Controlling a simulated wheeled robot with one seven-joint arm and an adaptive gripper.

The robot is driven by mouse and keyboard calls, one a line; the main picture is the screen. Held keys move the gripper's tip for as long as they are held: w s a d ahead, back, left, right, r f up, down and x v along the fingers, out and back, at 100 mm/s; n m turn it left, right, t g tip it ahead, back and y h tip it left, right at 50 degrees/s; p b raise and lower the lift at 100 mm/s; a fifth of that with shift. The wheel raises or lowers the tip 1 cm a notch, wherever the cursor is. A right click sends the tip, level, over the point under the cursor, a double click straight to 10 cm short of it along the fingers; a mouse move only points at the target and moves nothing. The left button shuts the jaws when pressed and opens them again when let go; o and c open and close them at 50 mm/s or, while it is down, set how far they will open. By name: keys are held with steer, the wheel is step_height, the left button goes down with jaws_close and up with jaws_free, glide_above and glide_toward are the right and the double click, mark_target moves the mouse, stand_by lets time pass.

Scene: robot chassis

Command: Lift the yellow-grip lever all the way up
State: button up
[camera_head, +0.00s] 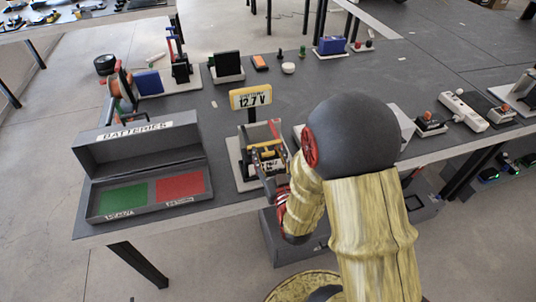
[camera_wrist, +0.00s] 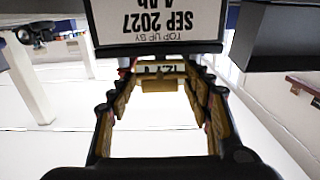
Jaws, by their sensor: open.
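A small station (camera_head: 243,172) stands near the table's front edge, with a yellow-framed display (camera_head: 251,97) reading 12.7 V above it. My gripper (camera_head: 266,158) is at this station, partly overlapping it in the head view. In the wrist view my gripper (camera_wrist: 163,84) is open, its two fingers apart. A yellow bar (camera_wrist: 160,88), perhaps the lever's grip, shows between or just beyond the fingertips. I cannot tell whether the fingers touch it. The lever's arm and its angle are hidden by my gripper and the station's parts.
An open grey case (camera_head: 140,160) marked BATTERIES, with green and red pads, stands to the left. A dark labelled block (camera_wrist: 155,22) is close above the fingers in the wrist view. A power strip (camera_head: 463,110) lies at right.

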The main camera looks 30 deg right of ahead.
steer(key=shift+c, duration=0.8)
steer(key=c, duration=1.1)
jaws_close()
